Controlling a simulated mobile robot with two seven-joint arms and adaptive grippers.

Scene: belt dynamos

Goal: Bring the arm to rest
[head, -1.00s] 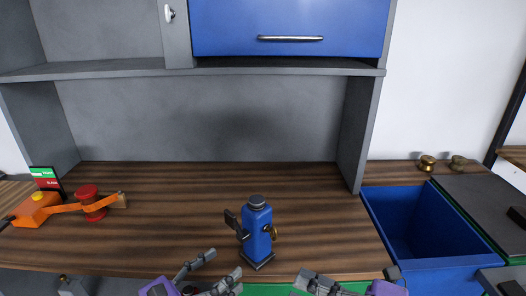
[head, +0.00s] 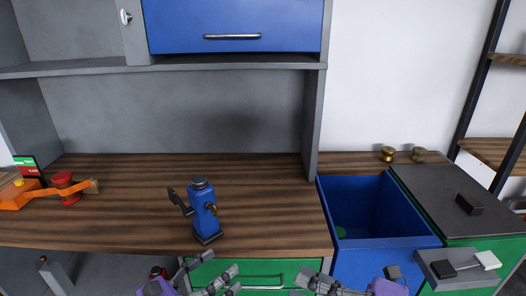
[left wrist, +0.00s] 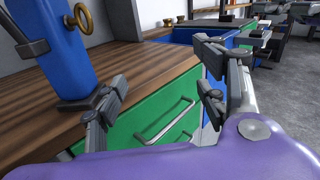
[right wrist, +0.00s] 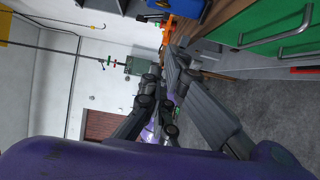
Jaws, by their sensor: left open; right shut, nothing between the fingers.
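A blue dynamo (head: 204,222) with a dark cap, a dark side lever and a brass ring stands upright on the wooden bench top (head: 120,215), near its front edge. My left gripper (head: 208,274) is open and empty in front of the bench edge, below the dynamo. In the left wrist view its spread fingers (left wrist: 160,85) have the dynamo (left wrist: 50,45) to their left, apart from it. My right gripper (head: 316,284) is at the bottom of the head view, right of the left one. In the right wrist view its fingers (right wrist: 160,95) are together with nothing between them.
A green drawer (head: 262,273) with a metal handle lies under the bench. A blue bin (head: 430,235) stands at the right, beside a dark-topped cabinet (head: 445,195) and brass knobs (head: 388,154). An orange tool with a red drum (head: 65,188) sits at the left.

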